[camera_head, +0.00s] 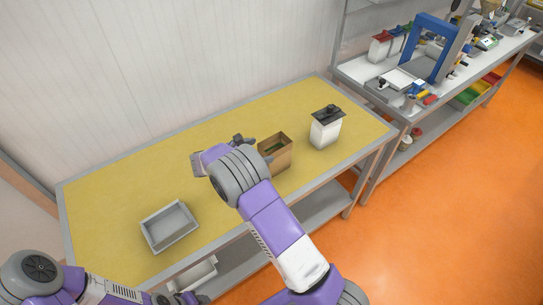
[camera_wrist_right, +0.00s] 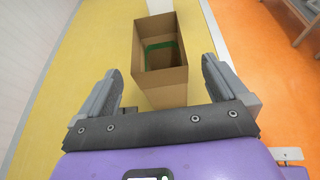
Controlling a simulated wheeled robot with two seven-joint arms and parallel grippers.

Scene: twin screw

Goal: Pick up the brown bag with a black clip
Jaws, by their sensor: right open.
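A brown, open-topped bag or box (camera_head: 276,151) stands upright on the yellow table, right of centre. In the right wrist view the brown bag (camera_wrist_right: 160,58) shows a dark inside with a green strip. I see no black clip on it. My right gripper (camera_head: 243,141) is close to the bag's left side in the head view. In the wrist view my right gripper (camera_wrist_right: 161,88) is open, its fingers apart and the bag ahead between them; contact cannot be told. My left arm enters at the bottom left, and its gripper is not clear.
A white container with a black top (camera_head: 325,130) stands right of the brown bag. A grey tray (camera_head: 170,226) sits at the table's front left. The yellow table (camera_head: 120,185) is bare at the left. A shelf with equipment (camera_head: 400,85) stands at the right.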

